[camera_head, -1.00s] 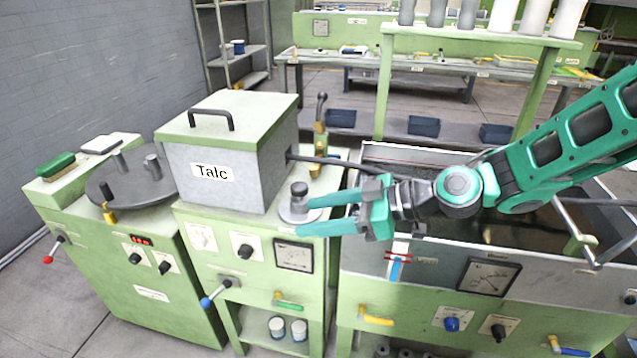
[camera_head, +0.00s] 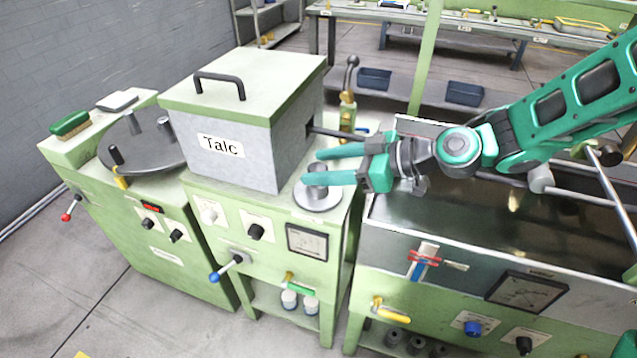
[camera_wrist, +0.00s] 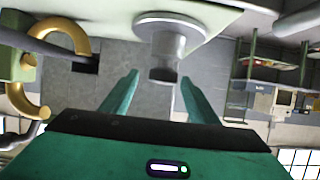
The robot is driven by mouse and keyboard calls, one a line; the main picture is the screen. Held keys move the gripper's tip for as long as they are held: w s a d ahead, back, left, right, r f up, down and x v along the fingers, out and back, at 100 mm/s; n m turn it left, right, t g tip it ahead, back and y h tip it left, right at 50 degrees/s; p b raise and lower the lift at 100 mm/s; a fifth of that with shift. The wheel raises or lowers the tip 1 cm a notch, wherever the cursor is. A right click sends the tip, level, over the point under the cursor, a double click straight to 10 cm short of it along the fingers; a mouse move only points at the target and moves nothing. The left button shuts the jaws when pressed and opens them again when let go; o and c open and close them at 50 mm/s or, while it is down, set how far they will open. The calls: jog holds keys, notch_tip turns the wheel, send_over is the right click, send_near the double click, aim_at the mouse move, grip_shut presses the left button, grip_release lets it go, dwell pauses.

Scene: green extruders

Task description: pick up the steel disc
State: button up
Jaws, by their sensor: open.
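The steel disc (camera_head: 320,203) lies on the green top of the Talc machine, in front of the right corner of its grey box. A short steel knob stands up from its middle, partly hidden by a finger in the head view. My gripper (camera_head: 314,166) reaches in from the right with both teal fingers at knob height. In the wrist view my gripper (camera_wrist: 159,80) is open, and the disc (camera_wrist: 190,22) shows at the top with its knob between and just beyond the fingertips. I see no grip on the knob.
The grey box (camera_head: 250,150) marked Talc stands close behind and left of the disc. A brass valve with a lever (camera_head: 348,105) stands behind my gripper. A metal trough (camera_head: 400,235) lies to the right, under my arm.

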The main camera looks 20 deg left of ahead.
aim_at(303, 187)
jog(key=shift+x, duration=2.7)
jog(key=shift+s+d+f, duration=0.1)
jog(key=shift+d+f, duration=0.05)
grip_shut()
